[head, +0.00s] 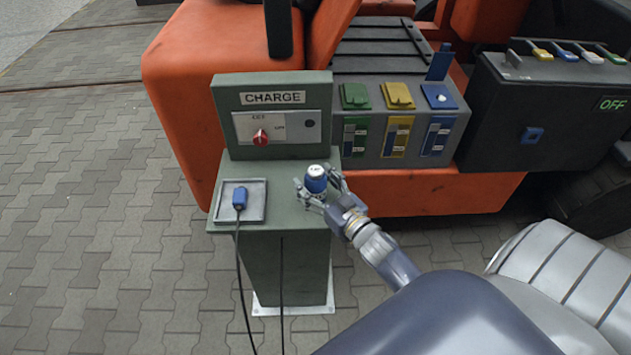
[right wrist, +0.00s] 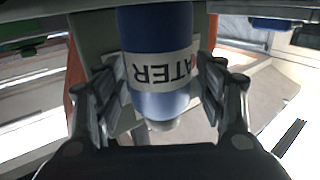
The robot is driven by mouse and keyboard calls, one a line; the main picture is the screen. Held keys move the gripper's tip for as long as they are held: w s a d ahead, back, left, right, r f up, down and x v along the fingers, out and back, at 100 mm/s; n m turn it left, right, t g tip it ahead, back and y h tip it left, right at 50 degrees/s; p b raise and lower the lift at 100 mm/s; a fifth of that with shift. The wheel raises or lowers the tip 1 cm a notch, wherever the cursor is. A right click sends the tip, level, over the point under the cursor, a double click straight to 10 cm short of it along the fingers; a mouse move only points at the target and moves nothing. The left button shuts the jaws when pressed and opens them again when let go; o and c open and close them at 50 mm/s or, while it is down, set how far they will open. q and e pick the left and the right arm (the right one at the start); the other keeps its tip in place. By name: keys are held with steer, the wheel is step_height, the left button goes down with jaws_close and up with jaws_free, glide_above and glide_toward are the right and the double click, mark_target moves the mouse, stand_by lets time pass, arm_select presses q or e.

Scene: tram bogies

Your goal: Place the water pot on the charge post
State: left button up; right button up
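The water pot (head: 316,180) is a small blue cylinder with a white top, upright at the right front corner of the charge post's top. The green charge post (head: 285,212) carries a CHARGE sign and a red knob on its back panel. My right gripper (head: 318,190) has its fingers around the pot. In the right wrist view the fingers (right wrist: 162,85) press both sides of the pot's white label (right wrist: 160,68), marked WATER. The pot's base is hidden by the fingers, so I cannot tell whether it touches the post. My left gripper is not in view.
A grey tray (head: 256,212) with a blue plug (head: 239,198) and cable lies on the post's left side. Behind stand the orange vehicle (head: 190,80), a grey box with green, yellow and blue lids (head: 397,96), and a dark box marked OFF (head: 560,110).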

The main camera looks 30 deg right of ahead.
steer(key=shift+r, duration=0.3)
steer(key=s+b, duration=0.1)
steer(key=s, duration=1.1)
steer(key=shift+d+f, duration=0.15)
steer(key=shift+d, duration=0.05)
steer(key=s+a+f+g, duration=0.1)
steer(key=s+f+g, duration=0.2)
steer(key=f, duration=0.8)
steer(key=s+a+f+g+h, duration=0.1)
steer(key=s+f+g, duration=0.2)
steer(key=f, duration=0.7)
steer(key=s+a+f+g, duration=0.2)
steer(key=s+f, duration=0.2)
steer(key=f, duration=0.7)
steer(key=s+a+f+n+g, duration=0.1)
steer(key=s+f+g, duration=0.3)
steer(key=s+f, duration=0.4)
steer(key=s+a+f+n+g, duration=0.1)
steer(key=s+a+f+g, duration=0.3)
steer(key=s+f, duration=0.4)
steer(key=s+g, duration=0.1)
steer(key=s, duration=0.6)
steer(key=shift+f, duration=0.25)
steer(key=shift+a, duration=0.1)
steer(key=shift+c, duration=0.2)
